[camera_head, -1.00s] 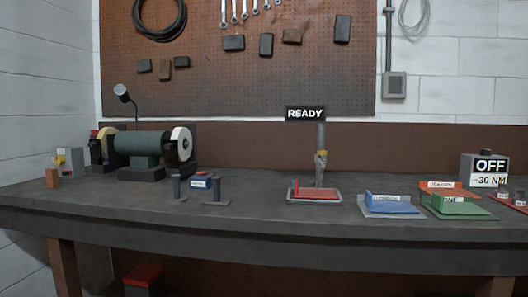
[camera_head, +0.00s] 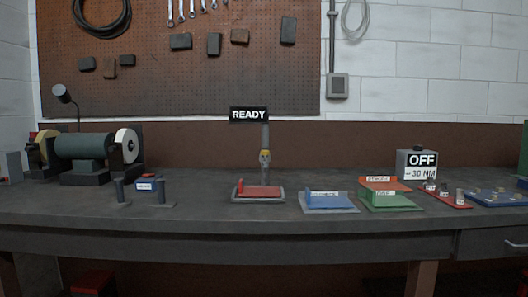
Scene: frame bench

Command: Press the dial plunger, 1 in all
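A grey post stands on the bench behind a red plate (camera_head: 258,191) in a grey-rimmed tray (camera_head: 257,199). A black sign reading READY (camera_head: 249,115) is at the top of the post. A small yellow and grey part (camera_head: 265,156) sits partway up the post, above the plate. It is too small to tell whether this part is the dial plunger or how far it is pressed. Neither of my grippers is in view.
Blue (camera_head: 328,201) and green (camera_head: 390,200) trays, a box marked OFF (camera_head: 418,163) and a red rack (camera_head: 446,197) are right. The bench front is clear.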

